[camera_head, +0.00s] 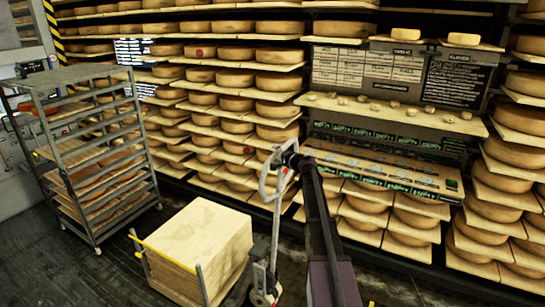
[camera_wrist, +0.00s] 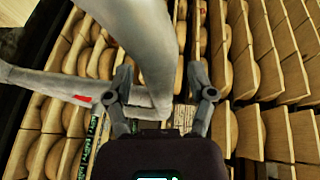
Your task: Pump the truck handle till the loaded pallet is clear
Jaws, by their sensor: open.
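The pallet truck's grey handle (camera_head: 264,178) stands upright in the middle of the head view, with a looped grip and red marks. Its mast runs down to a base near the floor. A block of stacked pale boards (camera_head: 200,235) sits to its left; the pallet under it is hidden, so I cannot tell its floor clearance. My gripper (camera_head: 284,160) is at the handle's top. In the wrist view, the handle (camera_wrist: 145,45) looms large and reaches between the two spread fingers of my gripper (camera_wrist: 160,90). I cannot tell whether they touch it.
A grey wheeled rack (camera_head: 92,150) with shelves stands at the left. Shelves of cheese wheels (camera_head: 232,103) fill the back wall. A ledge (camera_head: 395,112) with small cheese pieces and boards of labels is at the right. Dark floor is free at the lower left.

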